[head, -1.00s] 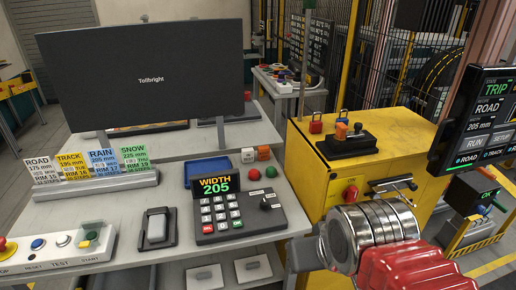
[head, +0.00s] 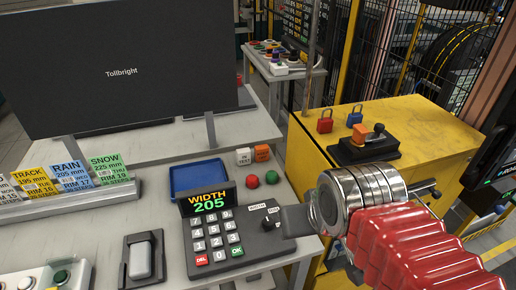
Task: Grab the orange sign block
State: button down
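The orange sign block (head: 262,153) is a small cube with dark marks on its face. It stands on the grey desk, right beside a white block (head: 243,157) with small lettering. My gripper (head: 283,221) reaches in from the right, at the end of a red and ringed metal arm. Its dark grey end points left and overlaps the right edge of the keypad in the picture, nearer the camera than the orange block and apart from it. The fingers show edge-on, so their gap is hidden. Nothing shows held in them.
A red ball (head: 252,182) and a green ball (head: 272,178) lie just in front of the blocks. A blue tray (head: 200,179) is to their left. The keypad (head: 218,237) reads WIDTH 205. A yellow cabinet (head: 310,154) stands right; a monitor (head: 120,70) stands behind left.

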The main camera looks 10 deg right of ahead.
aim_at(262, 152)
jog(key=k, duration=1.3)
jog(key=u, duration=0.55)
jog(key=i, duration=0.9)
jog(key=u, duration=0.4)
jog(key=i, duration=0.75)
jog(key=z, duration=0.15)
